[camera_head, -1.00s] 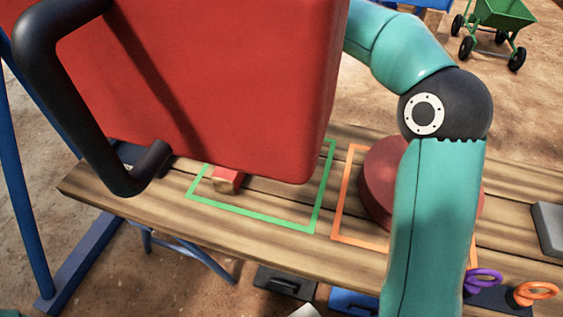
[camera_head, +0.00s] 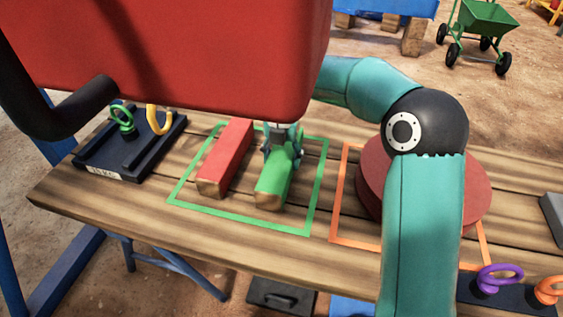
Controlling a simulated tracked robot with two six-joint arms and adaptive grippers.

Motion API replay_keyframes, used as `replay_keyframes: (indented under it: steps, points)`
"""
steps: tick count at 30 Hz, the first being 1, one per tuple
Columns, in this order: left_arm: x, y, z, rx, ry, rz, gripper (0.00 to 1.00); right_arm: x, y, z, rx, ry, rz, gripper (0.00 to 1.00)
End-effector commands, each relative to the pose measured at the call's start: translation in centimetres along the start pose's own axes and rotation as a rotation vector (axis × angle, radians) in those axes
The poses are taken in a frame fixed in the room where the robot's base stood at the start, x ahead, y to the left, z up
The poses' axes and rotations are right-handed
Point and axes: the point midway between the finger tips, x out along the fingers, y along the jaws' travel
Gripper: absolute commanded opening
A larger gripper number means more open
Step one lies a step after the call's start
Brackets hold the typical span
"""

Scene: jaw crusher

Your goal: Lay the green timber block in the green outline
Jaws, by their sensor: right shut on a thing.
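The green timber block (camera_head: 271,186) is inside the green outline (camera_head: 250,225) on the wooden bench, to the right of a red timber block (camera_head: 224,160) that lies in the same outline. The two blocks run roughly side by side with a gap between them. My right gripper (camera_head: 283,150) is shut on the green block from above, near its far part. The block's near end looks at or just above the bench; I cannot tell whether it touches. The far end of the red block is hidden by the big red body above. My left gripper is not in view.
A large red body with a black handle (camera_head: 60,115) hangs over the bench's back left. A black tray (camera_head: 130,150) with green and yellow rings stands left. An orange outline (camera_head: 342,200) holds a round red thing (camera_head: 371,185). Purple (camera_head: 499,272) and orange rings stand front right.

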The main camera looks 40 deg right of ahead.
Motion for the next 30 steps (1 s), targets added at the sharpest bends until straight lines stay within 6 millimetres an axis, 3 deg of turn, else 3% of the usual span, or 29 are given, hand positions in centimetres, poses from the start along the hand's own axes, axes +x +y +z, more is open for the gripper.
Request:
replay_keyframes:
  steps: [11,12,16,26,30]
  points:
    - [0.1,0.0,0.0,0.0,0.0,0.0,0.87,0.4,0.0,0.1,0.001,-0.002,0.002,0.05]
    - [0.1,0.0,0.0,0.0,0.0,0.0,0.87,0.5,0.0,0.0,0.0,-0.001,0.001,0.65]
    - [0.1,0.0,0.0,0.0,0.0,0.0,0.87,0.4,0.0,0.0,0.0,-0.001,0.001,0.87]
    - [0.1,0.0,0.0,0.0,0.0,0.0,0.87,0.3,0.0,0.0,0.0,-0.001,0.001,0.87]
    - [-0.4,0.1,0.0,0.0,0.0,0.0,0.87,-0.7,0.0,0.0,0.001,-0.002,0.001,0.87]
